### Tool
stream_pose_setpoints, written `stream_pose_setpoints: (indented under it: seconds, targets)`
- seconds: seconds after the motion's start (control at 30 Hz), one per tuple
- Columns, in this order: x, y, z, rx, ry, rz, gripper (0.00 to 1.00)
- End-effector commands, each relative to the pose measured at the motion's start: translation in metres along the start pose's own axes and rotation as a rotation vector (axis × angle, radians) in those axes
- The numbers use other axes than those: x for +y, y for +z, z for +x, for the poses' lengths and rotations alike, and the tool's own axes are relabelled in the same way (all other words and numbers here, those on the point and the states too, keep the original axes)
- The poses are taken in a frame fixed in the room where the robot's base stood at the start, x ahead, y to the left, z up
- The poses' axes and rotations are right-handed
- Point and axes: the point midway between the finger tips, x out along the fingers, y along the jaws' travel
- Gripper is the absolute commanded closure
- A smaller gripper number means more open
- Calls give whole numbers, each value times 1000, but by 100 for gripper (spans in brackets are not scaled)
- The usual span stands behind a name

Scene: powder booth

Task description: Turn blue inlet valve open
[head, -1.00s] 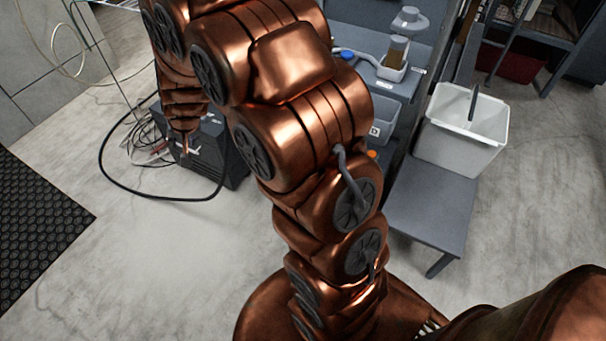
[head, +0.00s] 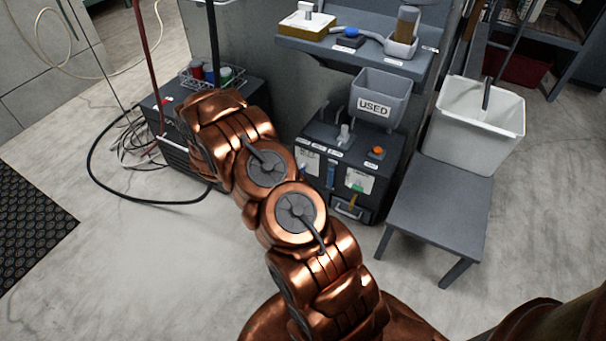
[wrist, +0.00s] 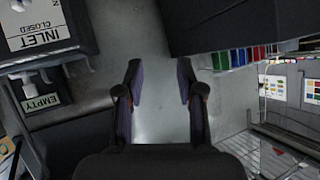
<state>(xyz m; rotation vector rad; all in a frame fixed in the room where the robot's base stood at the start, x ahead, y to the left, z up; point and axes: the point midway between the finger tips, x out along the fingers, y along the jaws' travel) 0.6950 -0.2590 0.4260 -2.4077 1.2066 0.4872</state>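A dark unit (head: 346,155) stands under the shelf in the head view, with white labels and knobs. A small blue part (head: 331,176) shows on its front; I cannot tell whether it is the inlet valve handle. In the wrist view, an upside-down label reading INLET CLOSED (wrist: 40,27) is at the upper left. No blue valve handle can be made out there. My gripper (wrist: 161,84) is open and empty, its two dark fingers apart over a grey surface, right of the label. In the head view my gripper is hidden behind my arm.
A grey bin marked USED (head: 381,97) sits above the unit. A white bin (head: 478,125) stands on a grey bench (head: 437,205) to the right. A dark box (head: 170,125) with cables is at the left. An EMPTY label (wrist: 42,101) is at left in the wrist view.

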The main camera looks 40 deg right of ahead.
Motion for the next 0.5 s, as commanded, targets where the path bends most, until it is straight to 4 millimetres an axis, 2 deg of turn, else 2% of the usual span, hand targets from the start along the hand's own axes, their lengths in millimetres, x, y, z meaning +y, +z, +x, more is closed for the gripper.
stream_pose_setpoints:
  seconds: [0.03, 0.2, 0.33, 0.5]
  targets:
    - [18, 19, 17, 35, 31, -2, 62]
    - [72, 49, 49, 173, 126, -13, 62]
    - [114, 70, 66, 282, 195, -32, 62]
    - [163, 94, 75, 410, 274, -72, 62]
